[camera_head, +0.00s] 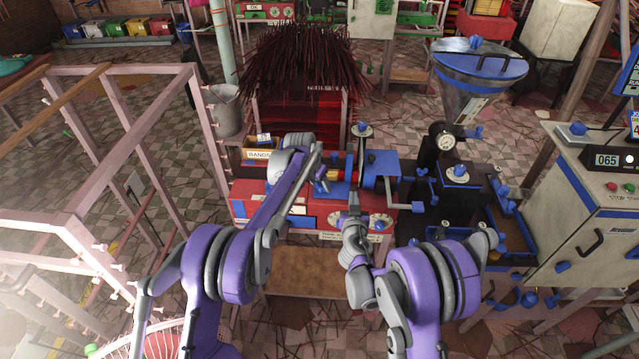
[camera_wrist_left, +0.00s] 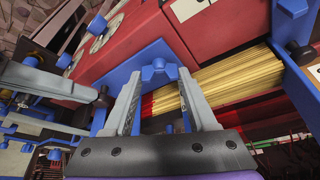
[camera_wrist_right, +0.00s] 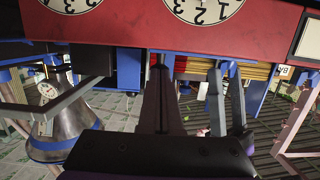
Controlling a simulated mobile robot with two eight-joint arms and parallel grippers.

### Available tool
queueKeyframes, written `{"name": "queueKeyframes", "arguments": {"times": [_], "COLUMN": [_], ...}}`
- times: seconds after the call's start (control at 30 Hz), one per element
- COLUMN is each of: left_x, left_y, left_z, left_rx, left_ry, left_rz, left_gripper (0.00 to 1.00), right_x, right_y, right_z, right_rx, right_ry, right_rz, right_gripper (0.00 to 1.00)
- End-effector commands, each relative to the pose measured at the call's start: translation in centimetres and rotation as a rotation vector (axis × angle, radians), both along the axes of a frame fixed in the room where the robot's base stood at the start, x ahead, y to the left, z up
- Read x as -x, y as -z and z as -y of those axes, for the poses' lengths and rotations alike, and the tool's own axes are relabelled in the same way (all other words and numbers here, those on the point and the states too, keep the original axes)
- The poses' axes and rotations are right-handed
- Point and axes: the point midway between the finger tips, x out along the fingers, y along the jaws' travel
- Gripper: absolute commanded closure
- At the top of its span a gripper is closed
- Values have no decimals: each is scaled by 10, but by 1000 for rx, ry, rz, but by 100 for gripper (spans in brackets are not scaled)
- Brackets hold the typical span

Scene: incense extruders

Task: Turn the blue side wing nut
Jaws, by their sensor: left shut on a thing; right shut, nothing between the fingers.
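The blue wing nut (camera_wrist_left: 159,71) shows in the left wrist view on a blue bracket of the red machine. My left gripper (camera_wrist_left: 160,82) has its fingers on either side of it and is shut on it. The right wrist view also shows the left fingers (camera_wrist_right: 227,85) below the machine's front edge. In the head view my left gripper (camera_head: 323,182) is at the machine's middle, and the nut is too small to make out there. My right gripper (camera_wrist_right: 163,70) is shut and empty, close to the blue parts under the red panel. In the head view it (camera_head: 354,192) stands right of the left gripper.
A bundle of yellow sticks with red ends (camera_wrist_left: 200,90) lies beside the nut. The red panel (camera_wrist_right: 130,22) carries round dials. A steel hopper (camera_head: 470,95) and a gauge (camera_head: 446,142) stand right. A box of bands (camera_head: 261,148) sits at the left.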

Motion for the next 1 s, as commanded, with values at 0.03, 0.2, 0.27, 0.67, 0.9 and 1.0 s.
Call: {"name": "queueKeyframes", "arguments": {"times": [0.03,0.2,0.27,0.67,0.9,1.0], "left_x": [0,0,0,-3,-3,-4], "left_y": [0,0,0,0,0,0], "left_z": [0,-1,-1,-2,-2,-2], "left_rx": [0,0,1,0,2,1], "left_ry": [10,77,114,467,680,756], "left_rz": [-1,-4,-3,-3,-3,-3], "left_gripper": [98,98,98,98,98,98], "right_x": [0,0,0,-1,-1,-1], "right_y": [0,0,0,0,0,0], "right_z": [0,0,0,0,0,0], "right_rx": [0,0,0,0,0,0], "right_ry": [0,0,0,0,0,0], "right_rz": [0,0,0,0,0,0], "right_gripper": [100,100,100,100,100,100]}}
